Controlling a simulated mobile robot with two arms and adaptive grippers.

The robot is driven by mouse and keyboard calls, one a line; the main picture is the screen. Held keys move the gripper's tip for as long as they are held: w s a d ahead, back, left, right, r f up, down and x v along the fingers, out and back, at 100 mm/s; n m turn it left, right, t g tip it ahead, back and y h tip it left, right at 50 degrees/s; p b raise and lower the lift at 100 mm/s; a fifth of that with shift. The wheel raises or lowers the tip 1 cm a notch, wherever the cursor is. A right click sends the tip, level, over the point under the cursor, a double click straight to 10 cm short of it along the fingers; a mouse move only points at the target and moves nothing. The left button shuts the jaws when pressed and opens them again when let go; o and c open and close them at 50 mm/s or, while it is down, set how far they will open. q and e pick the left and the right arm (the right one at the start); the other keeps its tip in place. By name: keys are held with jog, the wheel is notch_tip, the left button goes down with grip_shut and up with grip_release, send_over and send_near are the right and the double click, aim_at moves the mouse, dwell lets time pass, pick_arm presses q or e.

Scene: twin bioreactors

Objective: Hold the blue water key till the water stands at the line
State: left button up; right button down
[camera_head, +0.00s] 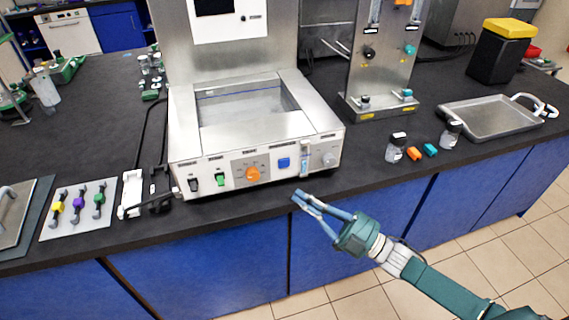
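My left gripper is out of view.
The panel also has a black switch (194,184), a green switch (220,180), an orange knob (253,174) and a grey knob (328,158). Two small jars (396,150) (450,135) and a metal tray (490,118) stand right. A card with coloured clips (78,209) lies left.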

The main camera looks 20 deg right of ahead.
aim_at(284, 163)
jog(key=shift+w, duration=0.15)
jog(key=w+b, duration=0.5)
jog(key=w, duration=0.3)
jog(key=shift+w+a, duration=0.15)
jog(key=shift+w, duration=0.1)
jog(key=shift+w, duration=0.1)
dwell(1.1)
jog(key=shift+w+b, duration=0.35)
jog(key=shift+w+b, duration=0.3)
jog(key=shift+w, duration=0.05)
dwell(4.9)
